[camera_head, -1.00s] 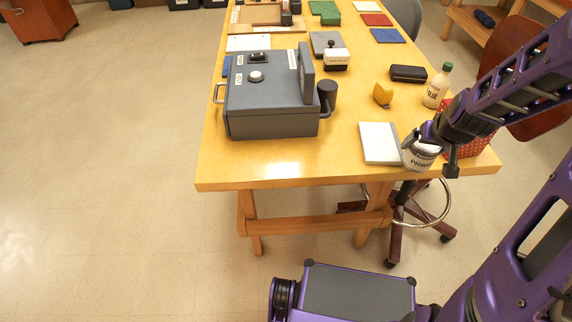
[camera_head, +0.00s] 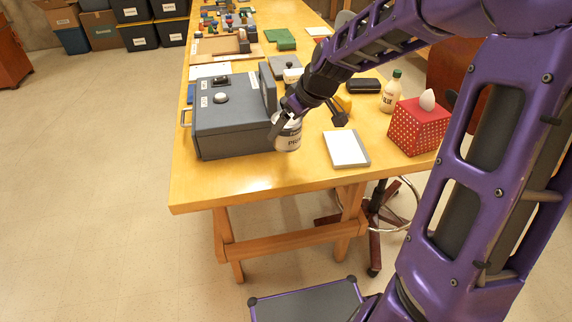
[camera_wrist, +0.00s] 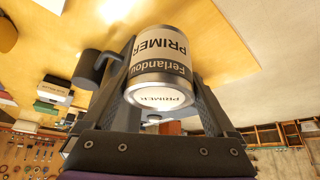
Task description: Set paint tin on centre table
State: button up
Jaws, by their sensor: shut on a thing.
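The paint tin (camera_head: 290,136) is white with a PRIMER label, and it also shows in the wrist view (camera_wrist: 160,62). My gripper (camera_head: 286,120) is shut on it; in the wrist view its fingers (camera_wrist: 160,85) lie on both sides of the tin. The tin is over the wooden table (camera_head: 255,182), just right of the grey machine, close to its side. I cannot tell whether its base touches the tabletop. My gripper and forearm hide part of the tin and the tabletop behind it.
The grey machine (camera_head: 230,125) stands at the left of the near end. A white pad (camera_head: 345,147), red tissue box (camera_head: 418,128), glue bottle (camera_head: 391,92) and black case (camera_head: 363,86) lie to the right. The front strip of the table is bare.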

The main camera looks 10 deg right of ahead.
aim_at(298, 138)
notch_tip(298, 138, down, 9)
jog(key=shift+r+b, duration=0.2)
jog(key=shift+b, duration=0.7)
jog(key=shift+f, duration=0.25)
jog(key=o, duration=1.4)
jog(key=shift+r, duration=0.2)
jog(key=shift+r, duration=0.25)
jog(key=p+v, duration=0.4)
jog(key=v, duration=0.7)
jog(key=shift+s+d+r+p, duration=0.15)
jog(key=shift+s+r+p, duration=0.1)
jog(key=shift+p, duration=0.1)
jog(key=shift+w, duration=0.15)
